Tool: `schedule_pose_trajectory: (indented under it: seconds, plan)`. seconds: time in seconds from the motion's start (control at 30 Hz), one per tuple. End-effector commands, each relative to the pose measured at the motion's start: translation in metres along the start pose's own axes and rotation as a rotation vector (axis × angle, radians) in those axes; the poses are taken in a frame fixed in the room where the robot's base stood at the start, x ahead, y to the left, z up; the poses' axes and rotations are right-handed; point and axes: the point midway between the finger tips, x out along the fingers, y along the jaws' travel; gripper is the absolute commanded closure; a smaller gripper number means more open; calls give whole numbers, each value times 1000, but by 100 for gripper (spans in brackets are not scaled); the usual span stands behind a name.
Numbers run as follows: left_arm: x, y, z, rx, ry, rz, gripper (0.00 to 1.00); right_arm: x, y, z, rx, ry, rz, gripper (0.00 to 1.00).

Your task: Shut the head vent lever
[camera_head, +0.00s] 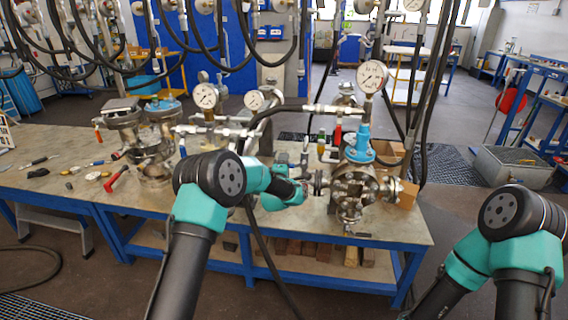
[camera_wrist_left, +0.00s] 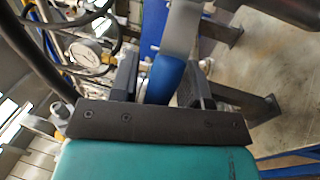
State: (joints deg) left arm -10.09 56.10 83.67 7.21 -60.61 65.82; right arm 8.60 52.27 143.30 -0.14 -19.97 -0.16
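My left gripper (camera_head: 304,180) is at the near left side of the flanged vessel (camera_head: 353,188) on the bench, partly hidden by my own wrist in the head view. In the left wrist view, a lever with a blue grip (camera_wrist_left: 165,78) and a flat grey metal arm (camera_wrist_left: 182,28) lies between the two dark fingers of this gripper (camera_wrist_left: 160,63). The fingers stand apart, with a small gap on the left of the grip. Contact on the right side is hard to tell. In the head view I cannot make out this lever clearly. My right gripper is out of view.
Pressure gauges (camera_head: 371,76) and a blue fitting (camera_head: 361,146) rise above the vessel. Black hoses hang over the metal bench (camera_head: 50,186). Loose tools lie at the far left.

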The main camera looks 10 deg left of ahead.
Motion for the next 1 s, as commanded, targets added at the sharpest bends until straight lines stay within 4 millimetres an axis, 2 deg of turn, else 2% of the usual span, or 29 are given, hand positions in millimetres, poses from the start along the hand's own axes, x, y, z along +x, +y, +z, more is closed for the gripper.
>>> schedule_pose_trajectory:
  seconds: [0.47,0.67,1.0]
  plan:
    - [-7,1,0,1,0,1,53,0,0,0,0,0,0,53]
    - [-29,0,0,2,-1,-1,53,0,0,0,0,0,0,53]
    - [-84,1,1,1,-2,-1,53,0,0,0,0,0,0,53]
